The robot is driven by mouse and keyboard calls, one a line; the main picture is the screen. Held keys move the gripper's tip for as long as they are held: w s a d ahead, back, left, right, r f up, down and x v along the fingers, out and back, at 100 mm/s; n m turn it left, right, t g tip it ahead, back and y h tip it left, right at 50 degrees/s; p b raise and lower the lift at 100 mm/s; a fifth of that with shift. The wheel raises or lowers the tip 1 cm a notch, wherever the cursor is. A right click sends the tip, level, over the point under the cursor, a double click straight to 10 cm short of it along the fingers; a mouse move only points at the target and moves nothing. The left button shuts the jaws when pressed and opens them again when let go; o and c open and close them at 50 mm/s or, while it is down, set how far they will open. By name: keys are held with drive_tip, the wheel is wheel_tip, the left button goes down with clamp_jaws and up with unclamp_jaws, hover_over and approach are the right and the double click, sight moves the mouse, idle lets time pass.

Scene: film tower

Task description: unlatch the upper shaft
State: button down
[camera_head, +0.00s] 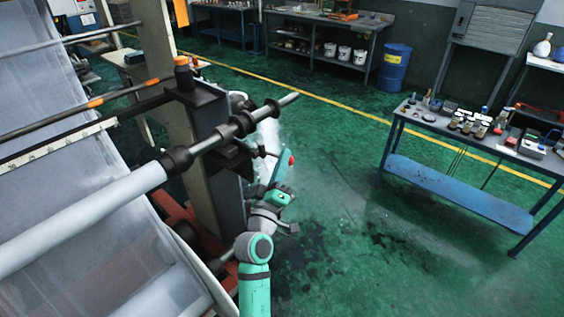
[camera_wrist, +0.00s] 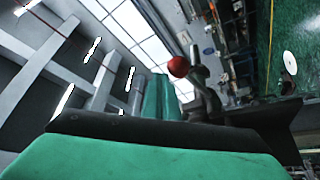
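The upper shaft (camera_head: 238,126) is a dark metal bar with collars and a bare end that sticks out to the right of the machine's upright. It carries a pale film roll (camera_head: 80,222) on its left. A lever with a red ball knob (camera_head: 291,160) is below the shaft's end; the red knob (camera_wrist: 178,66) also shows in the wrist view, on a curved grey arm. My gripper (camera_head: 282,172) is raised beside the knob, below the shaft. In the wrist view, teal and black parts of my gripper fill the bottom. Whether the fingers are open or touch the knob cannot be told.
The dark upright (camera_head: 216,150) of the film tower stands close left of my arm. A blue-framed table (camera_head: 455,190) with bottles and tools stands at the right. A blue barrel (camera_head: 394,68) is at the back. The green floor between is clear.

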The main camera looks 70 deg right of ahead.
drive_tip(key=w+a+f, duration=0.2)
drive_tip(key=w+a, duration=0.2)
drive_tip(key=a, duration=0.4)
drive_tip(key=shift+a, duration=0.4)
drive_tip(key=shift+w, duration=0.2)
drive_tip(key=w+a+f+n+t+y, duration=0.5)
drive_tip(key=w+a+f+n+t, duration=0.25)
drive_tip(key=a+f+t, duration=0.4)
drive_tip(key=a+f+n+t+y, duration=0.2)
drive_tip(key=a+f+y, duration=0.2)
drive_tip(key=a, duration=0.3)
drive_tip(key=a+f+n+t+y, duration=0.1)
drive_tip(key=a+f+y, duration=0.25)
drive_tip(key=a, duration=0.45)
drive_tip(key=s+a+f+m+y, duration=0.1)
drive_tip(key=s+a+y, duration=0.3)
drive_tip(key=s+a, duration=0.5)
drive_tip(key=s+a+f+m+y, duration=0.1)
drive_tip(key=s+a+y, duration=0.4)
drive_tip(key=a, duration=1.2)
drive_tip(key=s+m, duration=0.1)
drive_tip(key=s, duration=0.3)
drive_tip(key=shift+s+a+f, duration=0.15)
drive_tip(key=shift+s+f, duration=0.15)
drive_tip(key=shift+s, duration=0.05)
